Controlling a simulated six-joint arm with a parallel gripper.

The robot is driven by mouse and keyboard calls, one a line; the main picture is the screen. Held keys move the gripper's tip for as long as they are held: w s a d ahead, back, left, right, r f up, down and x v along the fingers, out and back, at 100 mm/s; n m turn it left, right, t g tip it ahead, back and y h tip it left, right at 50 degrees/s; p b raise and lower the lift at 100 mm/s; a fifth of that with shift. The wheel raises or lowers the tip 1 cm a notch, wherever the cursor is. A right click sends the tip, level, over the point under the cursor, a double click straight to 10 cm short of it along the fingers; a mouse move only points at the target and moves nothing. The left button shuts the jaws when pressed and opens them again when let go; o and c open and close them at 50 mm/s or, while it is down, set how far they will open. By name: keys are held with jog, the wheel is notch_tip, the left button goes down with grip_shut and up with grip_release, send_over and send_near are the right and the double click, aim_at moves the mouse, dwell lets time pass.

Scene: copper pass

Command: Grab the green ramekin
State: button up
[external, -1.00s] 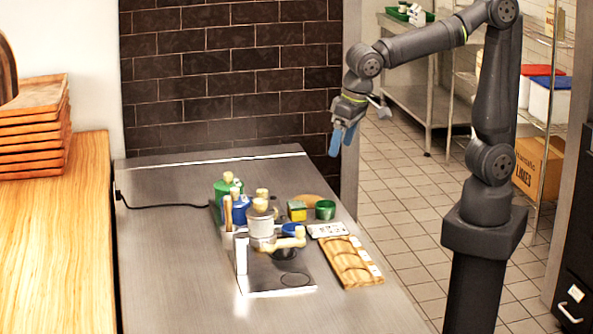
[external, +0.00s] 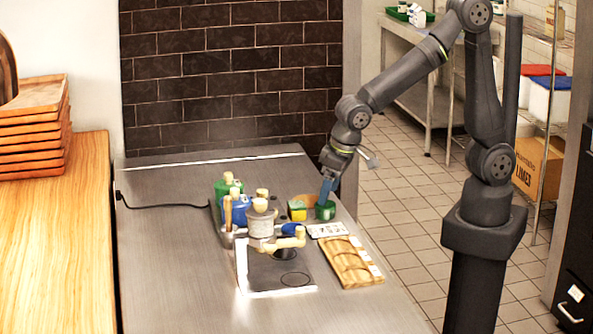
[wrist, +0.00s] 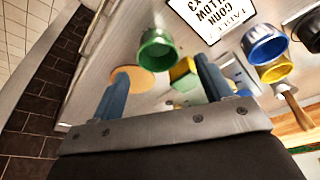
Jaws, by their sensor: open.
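The green ramekin (external: 326,213) stands on the steel counter near its right edge, beside the yellow-and-green block. In the wrist view the green ramekin (wrist: 157,50) appears just past the fingertips, between the lines of the two fingers. My gripper (external: 328,188) is right above the ramekin in the external view, its blue fingers pointing down and partly covering the ramekin's back rim. In the wrist view my gripper (wrist: 163,70) is open, with nothing held between the fingers.
The yellow-and-green block (external: 297,213) is close left of the ramekin, near a round tan disc (wrist: 132,80). A blue ramekin (wrist: 265,45), a white printed card (external: 328,230) and a wooden tray (external: 350,263) are nearby. Bottles and a pot on a burner stand further left.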

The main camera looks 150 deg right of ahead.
aim_at(325, 210)
jog(key=x, duration=0.4)
jog(key=shift+s+a+f, duration=0.15)
jog(key=shift+f, duration=0.05)
jog(key=c, duration=1)
jog(key=shift+c, duration=0.3)
jog(key=shift+r, duration=0.15)
